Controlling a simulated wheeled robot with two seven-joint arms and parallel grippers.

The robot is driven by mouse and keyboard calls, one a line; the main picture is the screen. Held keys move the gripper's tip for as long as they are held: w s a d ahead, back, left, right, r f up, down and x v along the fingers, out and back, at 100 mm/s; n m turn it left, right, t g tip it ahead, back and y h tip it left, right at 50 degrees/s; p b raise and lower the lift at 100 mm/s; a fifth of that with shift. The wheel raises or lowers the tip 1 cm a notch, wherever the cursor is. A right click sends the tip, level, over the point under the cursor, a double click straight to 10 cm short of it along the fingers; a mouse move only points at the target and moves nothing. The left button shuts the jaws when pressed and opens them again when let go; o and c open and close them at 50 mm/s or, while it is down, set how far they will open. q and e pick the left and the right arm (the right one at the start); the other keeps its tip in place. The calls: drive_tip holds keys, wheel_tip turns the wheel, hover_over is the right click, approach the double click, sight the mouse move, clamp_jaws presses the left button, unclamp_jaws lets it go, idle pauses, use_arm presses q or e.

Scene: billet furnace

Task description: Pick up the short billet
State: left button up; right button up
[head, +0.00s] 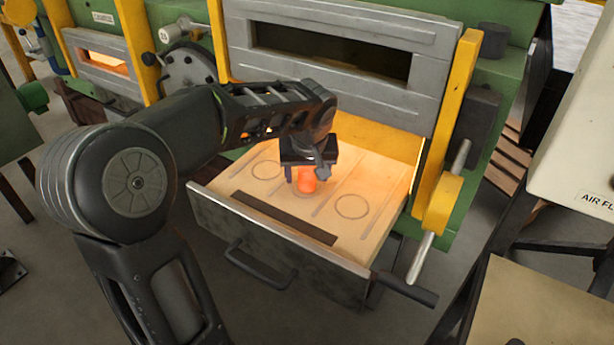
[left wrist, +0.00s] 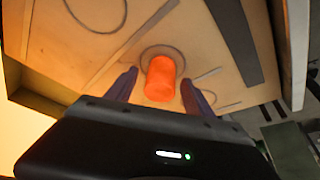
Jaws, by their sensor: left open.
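The short billet (head: 307,182) glows orange and stands on the pulled-out furnace tray (head: 240,185), at a marked circle between two empty circles. In the left wrist view the billet (left wrist: 162,78) stands between the two fingers of my left gripper (left wrist: 160,88). The fingers are open, one on each side of it, with a gap showing on each side. In the head view my left gripper (head: 308,176) reaches down over the billet and hides its top. My right gripper is in neither view.
The furnace front (head: 345,60) with its grey door and yellow posts rises behind the tray. A dark strip (head: 285,218) lies along the tray's front, and a handle (head: 258,268) sticks out below. A lever (head: 440,210) stands at the tray's right. The two outer circles are empty.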

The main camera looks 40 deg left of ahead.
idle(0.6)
use_arm(q)
clamp_jaws()
idle(0.5)
idle(0.8)
